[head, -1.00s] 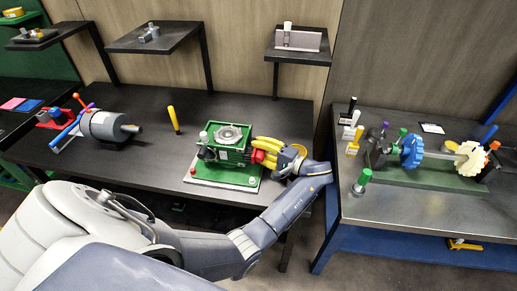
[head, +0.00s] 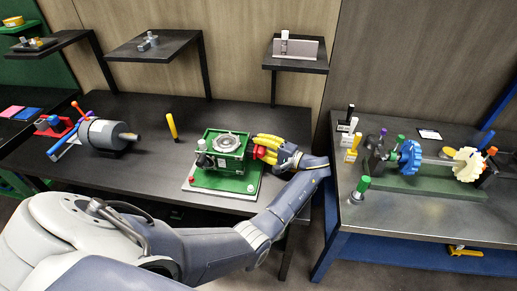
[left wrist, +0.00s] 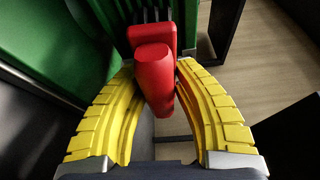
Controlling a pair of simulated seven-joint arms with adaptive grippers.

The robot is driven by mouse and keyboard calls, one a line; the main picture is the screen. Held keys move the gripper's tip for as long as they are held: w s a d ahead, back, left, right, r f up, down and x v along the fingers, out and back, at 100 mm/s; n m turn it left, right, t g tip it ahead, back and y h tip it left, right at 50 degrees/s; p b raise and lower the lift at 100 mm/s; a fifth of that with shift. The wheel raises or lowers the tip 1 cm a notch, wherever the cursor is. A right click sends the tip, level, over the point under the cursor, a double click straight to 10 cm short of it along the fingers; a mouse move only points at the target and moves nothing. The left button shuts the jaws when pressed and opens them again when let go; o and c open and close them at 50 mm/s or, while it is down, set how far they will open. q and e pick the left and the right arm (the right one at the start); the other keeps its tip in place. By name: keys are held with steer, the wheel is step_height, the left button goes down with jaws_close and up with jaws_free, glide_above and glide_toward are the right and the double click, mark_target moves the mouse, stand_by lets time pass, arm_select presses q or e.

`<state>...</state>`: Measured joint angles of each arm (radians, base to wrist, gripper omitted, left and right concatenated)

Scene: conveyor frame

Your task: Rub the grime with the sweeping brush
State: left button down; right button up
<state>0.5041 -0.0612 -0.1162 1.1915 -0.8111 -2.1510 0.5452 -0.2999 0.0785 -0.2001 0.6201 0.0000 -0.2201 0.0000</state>
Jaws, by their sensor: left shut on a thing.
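My left gripper (head: 262,150), with yellow fingers, is shut on a red brush at the right side of a green machine (head: 222,178). In the left wrist view, the brush's red handle (left wrist: 154,80) lies between the yellow fingers (left wrist: 160,105). Its red head, with what look like dark bristles (left wrist: 150,14), is at the far end, close to the green surface (left wrist: 60,40). I cannot tell whether the bristles touch it. I cannot make out the grime in either view. My right gripper is not in view.
The machine stands on a dark table (head: 150,188). A yellow peg (head: 172,126) and a grey motor (head: 105,134) stand to its left. A second bench (head: 420,215) with a blue gear (head: 410,157) is at the right. Shelves (head: 296,62) hang behind.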

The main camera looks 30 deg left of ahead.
mark_target(257, 156)
arm_select(q)
steer(key=shift+w+a, duration=0.3)
steer(key=shift+w, duration=0.3)
steer(key=shift+s+d, duration=0.45)
steer(key=shift+s, duration=0.7)
steer(key=shift+s+d, duration=0.5)
steer(key=shift+s, duration=0.6)
steer(key=shift+s+d, duration=0.45)
steer(key=shift+s, duration=0.7)
